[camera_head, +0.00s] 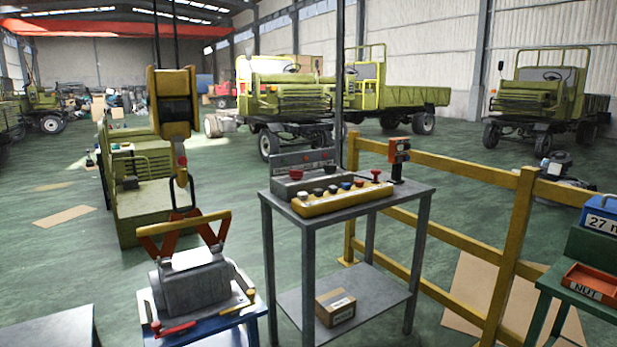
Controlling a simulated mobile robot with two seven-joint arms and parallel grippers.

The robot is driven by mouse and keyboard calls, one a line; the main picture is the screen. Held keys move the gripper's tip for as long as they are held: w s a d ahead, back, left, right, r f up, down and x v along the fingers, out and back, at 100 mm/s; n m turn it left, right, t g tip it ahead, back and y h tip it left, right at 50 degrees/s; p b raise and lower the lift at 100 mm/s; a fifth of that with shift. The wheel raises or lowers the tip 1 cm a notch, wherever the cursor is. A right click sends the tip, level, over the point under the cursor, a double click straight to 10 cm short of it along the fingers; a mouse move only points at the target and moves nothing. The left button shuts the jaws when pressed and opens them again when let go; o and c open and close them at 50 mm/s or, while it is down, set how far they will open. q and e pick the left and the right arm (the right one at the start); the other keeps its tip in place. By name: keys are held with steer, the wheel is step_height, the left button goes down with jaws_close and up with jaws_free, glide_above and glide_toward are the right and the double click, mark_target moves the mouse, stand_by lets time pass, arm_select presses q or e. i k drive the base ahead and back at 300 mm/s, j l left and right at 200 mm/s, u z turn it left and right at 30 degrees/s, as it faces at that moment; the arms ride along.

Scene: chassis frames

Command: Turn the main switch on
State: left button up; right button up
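A grey metal table (412,191) stands in the centre. On it lies a yellow control box (345,200) with a row of knobs and buttons on top and a red mushroom button (376,175) at its right end. Behind it stands a grey panel box (290,160) with a red knob (296,174) and a dark knob (330,169) in front. A small upright black and orange device (398,158) stands at the table's back right. I cannot tell which of these is the main switch, or its position. Neither of my grippers is in view.
A yellow hoist block (173,105) hangs over a grey machine part (190,287) on a blue-topped stand at front left. A yellow railing (450,163) runs behind the table to the right. A green bench with a red NUT bin (592,284) is at right. Trucks stand behind.

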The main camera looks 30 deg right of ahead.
mark_target(296, 175)
steer(key=i+l+u, duration=0.1)
steer(key=i+l, duration=1.05)
steer(key=l, duration=0.15)
steer(key=u, duration=0.05)
